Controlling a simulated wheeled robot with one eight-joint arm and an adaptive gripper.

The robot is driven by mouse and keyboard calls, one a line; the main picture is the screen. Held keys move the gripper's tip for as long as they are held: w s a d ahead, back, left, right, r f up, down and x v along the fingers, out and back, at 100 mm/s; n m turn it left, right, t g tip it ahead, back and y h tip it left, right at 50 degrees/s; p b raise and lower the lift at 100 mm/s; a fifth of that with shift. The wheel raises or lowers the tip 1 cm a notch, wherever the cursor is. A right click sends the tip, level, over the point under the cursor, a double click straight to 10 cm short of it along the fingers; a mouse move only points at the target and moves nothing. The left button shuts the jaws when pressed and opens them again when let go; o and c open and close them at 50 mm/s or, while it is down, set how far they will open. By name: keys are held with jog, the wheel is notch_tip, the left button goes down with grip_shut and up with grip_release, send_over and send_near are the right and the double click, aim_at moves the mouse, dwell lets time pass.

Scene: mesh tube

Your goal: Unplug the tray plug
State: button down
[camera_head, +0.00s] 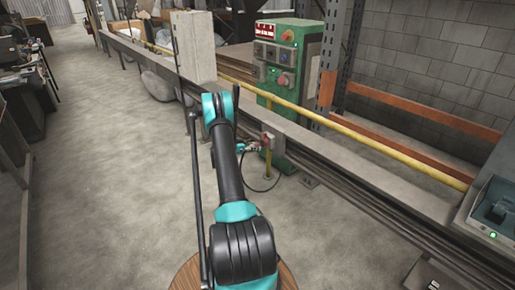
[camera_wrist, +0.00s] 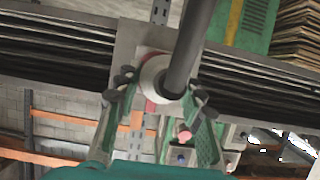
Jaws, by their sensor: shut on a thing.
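My gripper (camera_wrist: 161,90) is shut on the plug, with one dark-tipped green finger on each side. In the head view my gripper (camera_head: 249,147) is small, beside the red and pale plug (camera_head: 265,142) at the rail. The cable (camera_head: 270,183) hangs in a loop below.
A long grey rail (camera_head: 350,165) with a yellow pipe (camera_head: 385,150) above it runs diagonally past my arm. A green control cabinet (camera_head: 288,65) stands behind. A grey box with a green light (camera_head: 493,220) sits at right. The concrete floor (camera_head: 110,170) at left is clear.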

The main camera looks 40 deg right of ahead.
jog(key=shift+s+a, duration=0.1)
jog(key=shift+a, duration=1.15)
jog(key=shift+r, duration=0.1)
